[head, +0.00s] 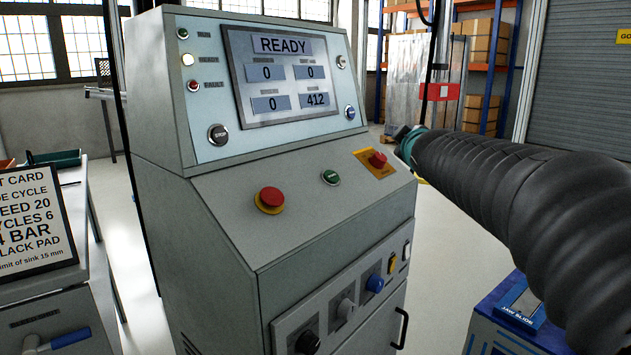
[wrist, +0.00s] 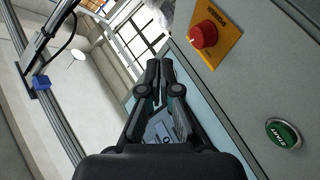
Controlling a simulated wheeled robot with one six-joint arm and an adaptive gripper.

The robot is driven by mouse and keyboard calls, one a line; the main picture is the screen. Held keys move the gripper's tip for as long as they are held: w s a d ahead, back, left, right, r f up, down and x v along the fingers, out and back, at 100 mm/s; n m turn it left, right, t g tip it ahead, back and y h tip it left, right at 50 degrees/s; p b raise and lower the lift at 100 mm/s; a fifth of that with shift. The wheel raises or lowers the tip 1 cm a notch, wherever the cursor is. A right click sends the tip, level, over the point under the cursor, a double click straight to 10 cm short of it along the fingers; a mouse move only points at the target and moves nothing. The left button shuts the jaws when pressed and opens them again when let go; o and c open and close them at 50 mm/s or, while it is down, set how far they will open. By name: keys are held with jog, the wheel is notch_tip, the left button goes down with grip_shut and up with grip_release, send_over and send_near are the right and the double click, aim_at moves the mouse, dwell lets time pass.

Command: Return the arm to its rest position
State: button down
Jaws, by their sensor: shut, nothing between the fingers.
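My arm, in a black ribbed sleeve, reaches in from the right in the head view. It ends at a teal band beside the right edge of the grey control console (head: 190,235). My gripper (wrist: 163,70) is seen from behind in the wrist view, with its fingers together and nothing visible between them. In the head view only a small dark part of it shows past the teal band. The red knob on the yellow plate (wrist: 204,36) and the green start button (wrist: 283,133) are to the right of the fingers in the wrist view, apart from them.
The console's screen (head: 290,75) reads READY and 412. A red emergency button (head: 270,199) is on the sloped panel. A blue jaw slide unit (head: 515,310) stands below my arm. A test card (head: 35,225) is at left. Open floor lies behind, at right.

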jog(key=s+a+f+m+g, duration=0.1)
jog(key=s+f+m+g, duration=0.2)
jog(key=s+f, duration=0.5)
jog(key=s+a+f+m+g, duration=0.1)
jog(key=s+f+m+g, duration=0.2)
jog(key=s+f, duration=0.6)
jog(key=s+a+f+m+g+y+p, duration=0.1)
jog(key=s+f, duration=0.8)
jog(key=s, duration=1.2)
jog(key=a+m+g, duration=0.1)
jog(key=m+g, duration=0.1)
jog(key=g, duration=0.1)
jog(key=shift+f+m+g, duration=0.15)
jog(key=shift+m+g, duration=0.15)
jog(key=shift+g, duration=0.1)
